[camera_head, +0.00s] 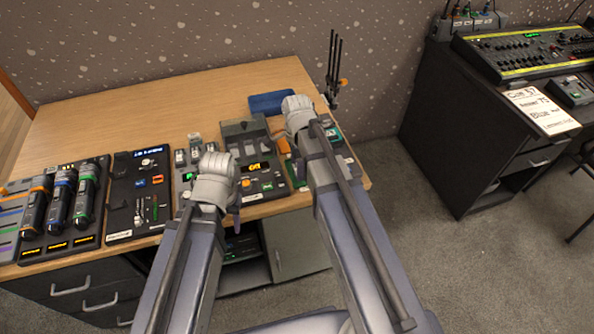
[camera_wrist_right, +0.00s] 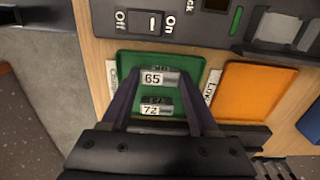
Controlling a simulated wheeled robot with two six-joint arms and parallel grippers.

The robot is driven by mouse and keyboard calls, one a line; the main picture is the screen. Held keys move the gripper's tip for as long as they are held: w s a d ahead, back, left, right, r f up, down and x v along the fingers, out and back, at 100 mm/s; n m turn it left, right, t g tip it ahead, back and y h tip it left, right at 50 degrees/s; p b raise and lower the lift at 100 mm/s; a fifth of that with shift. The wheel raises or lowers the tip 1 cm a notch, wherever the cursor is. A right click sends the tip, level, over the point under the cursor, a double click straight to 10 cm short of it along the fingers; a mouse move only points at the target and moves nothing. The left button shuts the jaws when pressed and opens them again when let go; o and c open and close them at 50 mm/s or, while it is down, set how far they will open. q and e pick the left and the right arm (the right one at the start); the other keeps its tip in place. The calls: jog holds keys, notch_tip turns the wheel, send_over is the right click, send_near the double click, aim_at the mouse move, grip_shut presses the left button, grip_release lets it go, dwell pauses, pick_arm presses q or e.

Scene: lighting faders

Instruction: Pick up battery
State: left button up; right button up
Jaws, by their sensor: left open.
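In the right wrist view, a small battery labelled 65 (camera_wrist_right: 160,77) spans the gap between the two fingertips of my right gripper (camera_wrist_right: 160,76), over a green tray (camera_wrist_right: 192,62). The fingertips appear to touch its ends; its height above the tray is unclear. A second battery labelled 72 (camera_wrist_right: 155,108) shows just below it. In the head view my left gripper (camera_head: 237,218) is near the table's front edge, its fingers largely hidden behind the wrist. My right arm covers its own gripper and most of the green tray in the head view.
An orange tray (camera_wrist_right: 258,92) lies right of the green one. An On/Off switch panel (camera_wrist_right: 190,22) borders the green tray. The table's back left (camera_head: 110,120) is clear.

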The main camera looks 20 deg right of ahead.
jog(key=c, duration=0.8)
jog(key=shift+c, duration=0.2)
